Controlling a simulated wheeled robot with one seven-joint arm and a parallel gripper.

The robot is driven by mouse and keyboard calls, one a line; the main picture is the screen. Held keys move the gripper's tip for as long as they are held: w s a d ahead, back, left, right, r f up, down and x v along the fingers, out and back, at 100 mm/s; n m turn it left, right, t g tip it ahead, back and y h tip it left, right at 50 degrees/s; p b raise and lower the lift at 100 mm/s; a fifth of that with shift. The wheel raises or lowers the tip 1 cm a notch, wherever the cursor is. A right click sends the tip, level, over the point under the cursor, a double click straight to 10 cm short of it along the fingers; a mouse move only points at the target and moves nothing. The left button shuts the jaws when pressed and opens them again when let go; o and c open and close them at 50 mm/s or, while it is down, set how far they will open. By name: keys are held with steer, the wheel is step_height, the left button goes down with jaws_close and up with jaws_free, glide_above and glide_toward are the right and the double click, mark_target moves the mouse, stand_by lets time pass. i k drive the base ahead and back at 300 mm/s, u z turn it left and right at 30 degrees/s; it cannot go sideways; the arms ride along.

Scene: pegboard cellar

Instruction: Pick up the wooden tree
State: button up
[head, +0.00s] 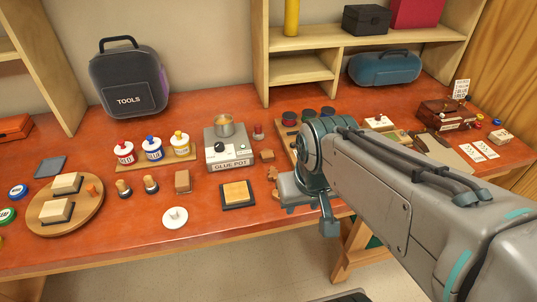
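Several small brown wooden pieces lie on the red-brown workbench (130,215) just left of my gripper. One is a small jagged piece (272,173), and a blockier piece (267,156) lies behind it. Either could be the wooden tree, but they are too small to tell. More brown shapes show right beside and below my gripper, partly hidden by it. My gripper (309,215) points down near the bench's front edge, right of these pieces. One finger shows clearly; the other is not clear, so I cannot tell its opening or whether it holds anything.
A glue pot (230,165) and a square pad with a wooden top (238,194) stand left of my gripper. Further left are paint jars (153,149), a round wooden board (45,226) and a tools bag (127,80). My arm hides part of the right side. The front-left bench strip is fairly clear.

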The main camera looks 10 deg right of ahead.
mark_target(273, 173)
steer(key=z, duration=1.35)
steer(key=k, duration=0.85)
steer(key=u, duration=1.4)
steer(key=i, duration=0.5)
steer(key=z, duration=0.1)
